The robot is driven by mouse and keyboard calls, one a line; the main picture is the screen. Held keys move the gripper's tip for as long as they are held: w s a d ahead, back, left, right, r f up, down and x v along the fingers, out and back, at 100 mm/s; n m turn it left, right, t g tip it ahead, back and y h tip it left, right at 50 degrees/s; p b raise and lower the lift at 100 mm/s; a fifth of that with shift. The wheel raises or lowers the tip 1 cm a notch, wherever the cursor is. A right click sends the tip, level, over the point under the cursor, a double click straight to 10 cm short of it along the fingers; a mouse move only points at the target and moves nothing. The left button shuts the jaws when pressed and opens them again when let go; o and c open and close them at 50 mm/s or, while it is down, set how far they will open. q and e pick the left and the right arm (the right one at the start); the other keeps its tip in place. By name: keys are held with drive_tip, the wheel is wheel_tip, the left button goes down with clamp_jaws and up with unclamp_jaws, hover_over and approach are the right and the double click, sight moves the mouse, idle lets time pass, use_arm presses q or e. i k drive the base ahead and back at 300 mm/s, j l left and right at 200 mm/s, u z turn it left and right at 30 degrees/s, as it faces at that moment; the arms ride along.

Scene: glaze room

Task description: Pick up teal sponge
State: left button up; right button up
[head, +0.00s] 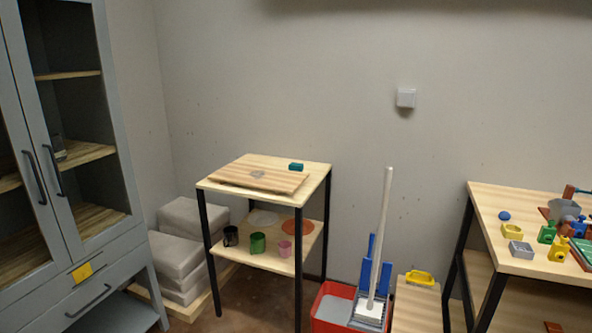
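A small teal block that looks like the teal sponge (296,167) lies on the top of a small wooden shelf table (318,171) in the middle of the head view. Neither of my grippers shows in the head view.
Mugs (257,243) stand on the table's lower shelf. A red bin (325,300) and upright handled tools (383,235) stand right of it. A grey cabinet (125,170) is at left, stacked grey bags (176,255) beside it. A cluttered workbench (485,200) is at right.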

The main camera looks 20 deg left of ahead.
sight(294, 165)
drive_tip(key=i+j+z, duration=0.1)
drive_tip(key=i+j, duration=0.15)
drive_tip(key=j, duration=0.15)
drive_tip(key=i+j+z, duration=0.15)
drive_tip(key=j, duration=0.25)
drive_tip(key=i+j+z, duration=0.1)
drive_tip(key=i+j, duration=0.25)
drive_tip(key=j, duration=0.1)
